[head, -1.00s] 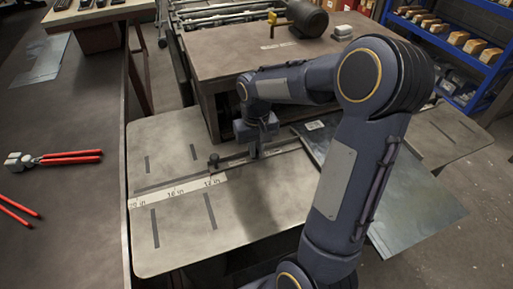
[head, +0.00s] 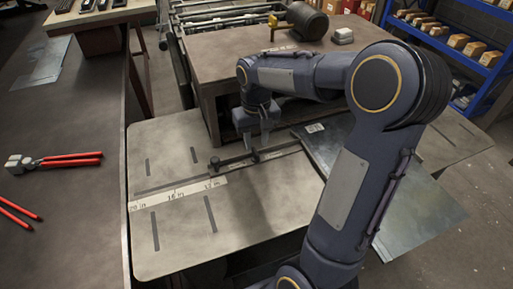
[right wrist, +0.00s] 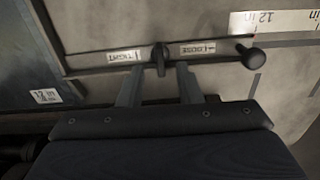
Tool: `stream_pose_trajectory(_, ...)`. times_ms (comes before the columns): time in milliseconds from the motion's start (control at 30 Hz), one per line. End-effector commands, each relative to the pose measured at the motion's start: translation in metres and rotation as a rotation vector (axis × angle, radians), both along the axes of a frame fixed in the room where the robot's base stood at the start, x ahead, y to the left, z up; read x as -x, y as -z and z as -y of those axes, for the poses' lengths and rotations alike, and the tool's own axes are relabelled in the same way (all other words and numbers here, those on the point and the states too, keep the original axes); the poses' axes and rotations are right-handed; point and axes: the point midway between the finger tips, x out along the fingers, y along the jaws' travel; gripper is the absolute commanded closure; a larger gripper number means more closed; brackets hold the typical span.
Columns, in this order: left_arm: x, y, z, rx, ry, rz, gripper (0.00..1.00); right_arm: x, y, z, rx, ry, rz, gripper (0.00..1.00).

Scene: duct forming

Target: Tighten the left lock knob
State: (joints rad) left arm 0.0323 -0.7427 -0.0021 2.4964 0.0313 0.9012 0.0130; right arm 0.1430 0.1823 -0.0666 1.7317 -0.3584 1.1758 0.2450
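A small black lock knob (right wrist: 160,58) sits on a dark rail between a TIGHT label (right wrist: 124,56) and a LOOSE label (right wrist: 198,48), which read upside down in the right wrist view. Its lever points across the rail, toward my gripper. In the head view the knob (head: 254,156) is tiny, just below the fingers. My right gripper (head: 259,146) is above the rail with its fingers apart. In the right wrist view its fingers (right wrist: 159,70) stand on either side of the knob's lever, with gaps showing. My left gripper is not in view.
A round black handle (right wrist: 256,58) stands at the rail's end beside a white inch scale (head: 180,191) on the table (head: 190,240). A metal sheet (head: 415,205) lies right of the rail. A raised bench (head: 230,60) stands behind. Red-handled pliers (head: 70,159) lie left.

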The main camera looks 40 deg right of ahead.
Motion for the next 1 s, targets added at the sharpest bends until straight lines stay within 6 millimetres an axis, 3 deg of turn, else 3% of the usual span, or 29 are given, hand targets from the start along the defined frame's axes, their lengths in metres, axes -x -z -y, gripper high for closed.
stream_pose_trajectory(100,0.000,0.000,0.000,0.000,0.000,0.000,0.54,-0.001,-0.019,0.000,0.001,0.001,0.004,0.68)
stream_pose_trajectory(267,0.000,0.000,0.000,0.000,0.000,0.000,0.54,0.000,-0.031,0.000,0.000,0.000,0.001,0.68)
stream_pose_trajectory(833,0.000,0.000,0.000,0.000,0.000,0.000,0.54,0.001,-0.032,0.000,0.000,0.000,0.000,0.68)
stream_pose_trajectory(1000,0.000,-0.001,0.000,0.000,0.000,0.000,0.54,0.017,-0.041,-0.012,-0.032,-0.017,0.049,0.68)
